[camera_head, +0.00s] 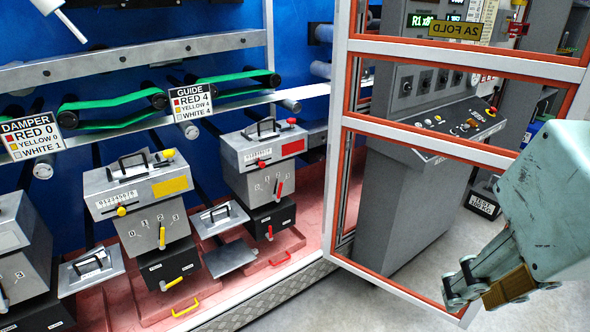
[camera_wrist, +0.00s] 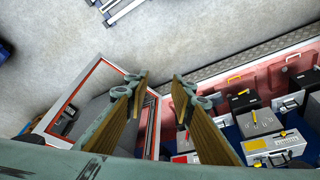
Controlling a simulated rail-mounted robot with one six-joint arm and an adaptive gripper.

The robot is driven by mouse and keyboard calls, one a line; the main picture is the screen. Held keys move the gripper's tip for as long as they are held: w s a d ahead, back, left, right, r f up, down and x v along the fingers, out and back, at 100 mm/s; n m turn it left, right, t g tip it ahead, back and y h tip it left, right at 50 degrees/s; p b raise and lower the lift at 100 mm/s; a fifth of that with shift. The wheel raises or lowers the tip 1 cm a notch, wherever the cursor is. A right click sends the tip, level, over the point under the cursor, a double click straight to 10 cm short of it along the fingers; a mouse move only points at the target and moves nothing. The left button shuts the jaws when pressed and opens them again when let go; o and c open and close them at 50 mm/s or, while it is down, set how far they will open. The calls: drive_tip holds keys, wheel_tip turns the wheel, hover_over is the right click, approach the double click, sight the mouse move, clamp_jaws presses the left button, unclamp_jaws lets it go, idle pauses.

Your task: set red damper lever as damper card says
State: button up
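The damper card (camera_head: 32,137) reads RED 0, YELLOW 0, WHITE 1. The red-labelled unit (camera_head: 262,158) stands at the back, right of the yellow one. On its lower front a short red lever (camera_head: 279,188) sits on a numbered scale that starts at 0; it is toward the higher-number side, exact notch unclear. Another red handle (camera_head: 269,233) hangs on the black box below. My gripper (camera_head: 456,291) is far right of the unit, in front of the open door frame, touching nothing. In the wrist view my gripper (camera_wrist: 159,78) is open and empty.
A guide card (camera_head: 190,102) hangs beside the damper card. The yellow-labelled unit (camera_head: 145,190) stands left of the red one. An orange-edged door frame (camera_head: 460,149) stands between my gripper and the units, with a control console (camera_head: 410,170) behind. Grey floor (camera_head: 350,310) in front is clear.

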drive_tip(key=shift+w+d, duration=0.2)
drive_tip(key=shift+d, duration=0.1)
drive_tip(key=shift+w, duration=0.1)
